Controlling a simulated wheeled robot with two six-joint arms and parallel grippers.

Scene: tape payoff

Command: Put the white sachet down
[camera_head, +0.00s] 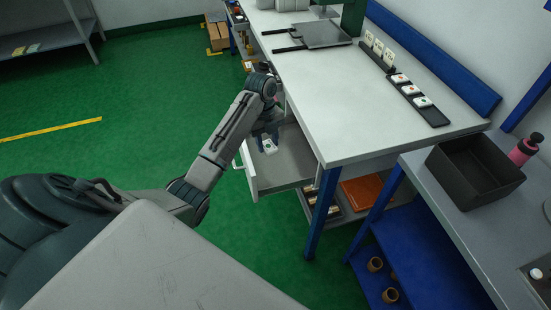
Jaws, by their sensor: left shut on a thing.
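My left gripper (265,135) reaches down over the open drawer (283,168) under the white bench. It is shut on the white sachet (269,147), a small white packet with a greenish mark, which shows just below the fingers. The sachet is over the drawer's inside, near its left end; I cannot tell whether it touches the drawer floor. The fingertips are small and partly hidden by my wrist. My right gripper is not in view.
The white bench (322,88) carries a black tray of white packets (418,99) and a dark flat plate (322,35). A black bin (474,172) and a pink bottle (524,150) stand on the grey side table. The drawer's front part looks empty. Green floor is clear at left.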

